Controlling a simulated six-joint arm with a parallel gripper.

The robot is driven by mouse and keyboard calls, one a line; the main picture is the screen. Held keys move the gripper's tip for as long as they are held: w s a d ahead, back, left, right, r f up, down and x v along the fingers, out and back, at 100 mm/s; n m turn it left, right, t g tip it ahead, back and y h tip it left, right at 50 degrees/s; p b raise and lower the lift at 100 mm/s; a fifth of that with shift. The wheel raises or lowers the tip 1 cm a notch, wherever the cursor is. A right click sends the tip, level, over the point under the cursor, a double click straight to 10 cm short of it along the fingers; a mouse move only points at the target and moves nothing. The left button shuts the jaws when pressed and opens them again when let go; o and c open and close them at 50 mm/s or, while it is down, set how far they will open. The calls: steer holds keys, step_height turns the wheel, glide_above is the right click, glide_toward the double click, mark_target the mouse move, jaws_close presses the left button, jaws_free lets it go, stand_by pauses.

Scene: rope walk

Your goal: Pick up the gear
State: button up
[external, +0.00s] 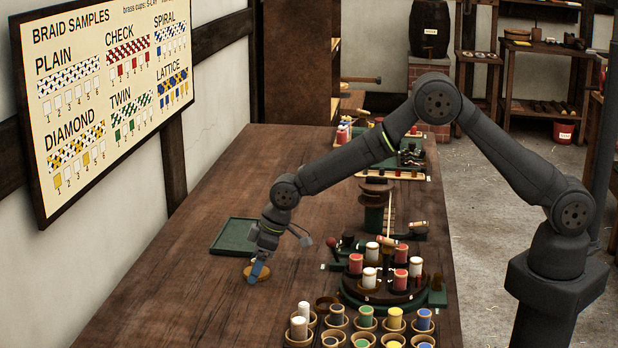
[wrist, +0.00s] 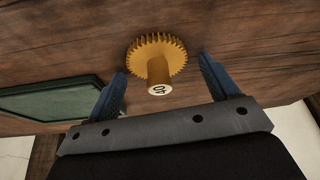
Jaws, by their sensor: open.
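The gear (wrist: 157,50) is a golden-brown toothed wheel with a central post whose pale end carries a mark that looks like "40". It lies on the wooden table; in the external view it is a small brown disc (external: 262,276) beside my gripper's tip. My gripper (external: 257,272) points down at the table. In the wrist view its two blue fingers (wrist: 160,82) are apart and empty, with the gear's post between them in the picture. Whether a finger touches the gear cannot be told.
A green tray (external: 217,248) lies just left of my gripper and also shows in the wrist view (wrist: 38,103). A round rack of red and white spools (external: 380,295) stands to the right, with several cups of spools (external: 300,335) in front. The table's left side is clear.

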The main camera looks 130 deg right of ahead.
steer(key=shift+c, duration=0.4)
steer(key=c, duration=1.1)
steer(key=shift+c, duration=0.4)
